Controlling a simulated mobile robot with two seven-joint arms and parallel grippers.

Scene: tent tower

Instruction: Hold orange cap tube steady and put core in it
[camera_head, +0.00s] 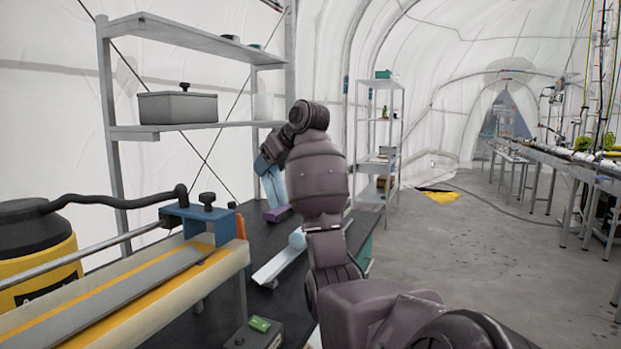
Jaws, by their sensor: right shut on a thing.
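My right arm rises through the middle of the view, and its gripper (264,164) is over the dark bench, small and partly hidden behind my own arm. It is shut on a pale blue, tube-like piece (274,188) that points down. The lower end of this piece is at a purple block (277,214) on the bench; I cannot tell whether they touch. No orange cap can be made out on it. A light grey trough (276,266) lies in front, with a pale blue rounded piece (297,239) at its far end. I cannot identify the core. My left gripper is out of view.
A yellow-edged machine (150,290) with a blue clamp block (198,220) fills the left front, beside a yellow and black drum (36,250). A small box with a green top (260,325) is in front. Shelves (160,131) stand behind. The floor at right is open.

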